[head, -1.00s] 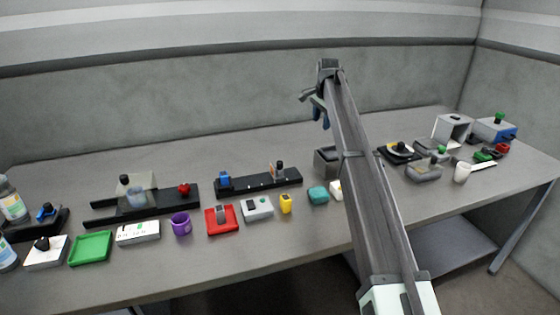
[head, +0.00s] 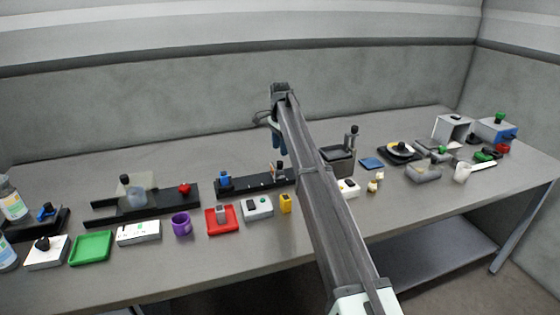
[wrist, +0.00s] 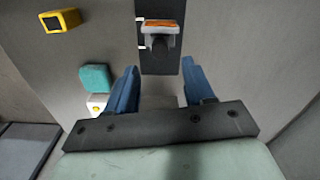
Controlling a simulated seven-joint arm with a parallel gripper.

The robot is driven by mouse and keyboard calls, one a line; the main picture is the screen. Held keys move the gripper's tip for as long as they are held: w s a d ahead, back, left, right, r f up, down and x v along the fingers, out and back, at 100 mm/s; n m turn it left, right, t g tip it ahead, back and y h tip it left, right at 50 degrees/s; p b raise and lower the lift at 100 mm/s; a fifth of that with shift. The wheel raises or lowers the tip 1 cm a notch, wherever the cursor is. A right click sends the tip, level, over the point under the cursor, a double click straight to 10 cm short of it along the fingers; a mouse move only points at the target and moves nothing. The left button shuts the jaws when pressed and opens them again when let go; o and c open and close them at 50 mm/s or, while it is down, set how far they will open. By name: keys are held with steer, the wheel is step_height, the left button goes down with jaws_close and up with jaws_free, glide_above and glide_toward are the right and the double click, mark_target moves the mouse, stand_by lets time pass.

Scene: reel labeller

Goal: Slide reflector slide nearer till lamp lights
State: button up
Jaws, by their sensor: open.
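The reflector slide (head: 274,171) is a small upright block towards the right end of a black rail (head: 243,185), partly behind my arm in the head view. In the wrist view, the slide (wrist: 162,27) shows a grey body with an orange face, on the dark rail (wrist: 160,64). A blue sensor block (head: 224,179) stands at the rail's left end. My gripper (head: 279,145) is above the rail's right part. Its blue fingers (wrist: 160,72) are open and empty, apart from the slide, which lies ahead between their lines. I cannot make out a lit lamp.
A yellow block (wrist: 60,20) and a teal block (wrist: 95,78) lie beside the rail. A grey switch box (head: 257,208), a red tray (head: 213,226) and a purple cup (head: 181,224) stand in front. A dark grey box (head: 338,160) stands right of my arm.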

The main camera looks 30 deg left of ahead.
mark_target(280, 162)
step_height(280, 162, down, 7)
steer(key=shift+r, duration=0.2)
steer(key=shift+c, duration=0.5)
jaws_close()
stand_by(0.3)
